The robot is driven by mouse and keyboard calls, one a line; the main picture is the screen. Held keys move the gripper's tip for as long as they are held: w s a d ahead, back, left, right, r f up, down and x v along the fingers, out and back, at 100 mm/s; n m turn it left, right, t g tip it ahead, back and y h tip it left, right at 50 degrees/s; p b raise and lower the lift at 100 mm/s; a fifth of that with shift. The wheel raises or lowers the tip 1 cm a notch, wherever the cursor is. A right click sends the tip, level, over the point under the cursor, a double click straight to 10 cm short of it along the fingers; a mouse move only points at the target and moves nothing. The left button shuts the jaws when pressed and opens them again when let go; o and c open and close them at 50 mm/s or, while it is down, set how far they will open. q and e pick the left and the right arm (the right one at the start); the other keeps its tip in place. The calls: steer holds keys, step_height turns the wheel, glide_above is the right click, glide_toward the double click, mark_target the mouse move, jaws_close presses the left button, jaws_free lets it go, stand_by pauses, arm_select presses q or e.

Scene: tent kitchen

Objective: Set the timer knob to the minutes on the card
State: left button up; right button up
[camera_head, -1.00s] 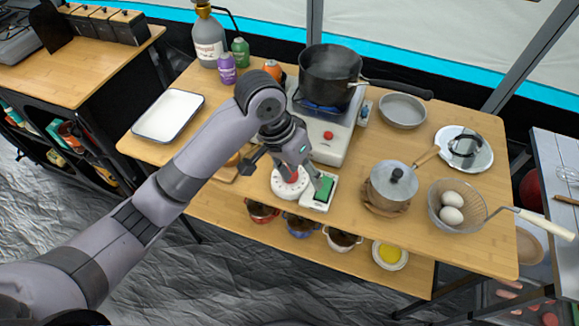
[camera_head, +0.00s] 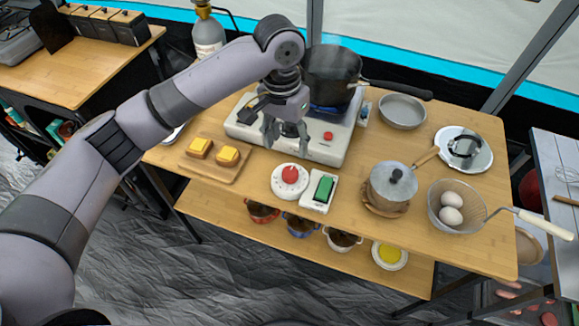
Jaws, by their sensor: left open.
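The timer is a white round dial with a red knob (camera_head: 290,175) in its middle, near the front of the wooden table. Fine marks on the dial are too small to read. Beside it on the right is a white plate with a green raised block (camera_head: 323,188). I cannot make out a card with minutes on it. My left gripper (camera_head: 286,142) is open and empty, above and behind the dial, in front of the stove, not touching the knob. My right gripper is not in view.
A black pot (camera_head: 331,75) stands on the white stove (camera_head: 348,130). A board with two yellow pieces (camera_head: 226,174) lies left of the dial.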

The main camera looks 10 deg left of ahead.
mark_target(290, 171)
arm_select(q)
steer(key=f, duration=1)
steer(key=shift+s+d, duration=0.15)
steer(key=shift+d, duration=0.1)
steer(key=c, duration=1.2)
steer(key=shift+o, duration=0.2)
steer(key=shift+p, duration=0.3)
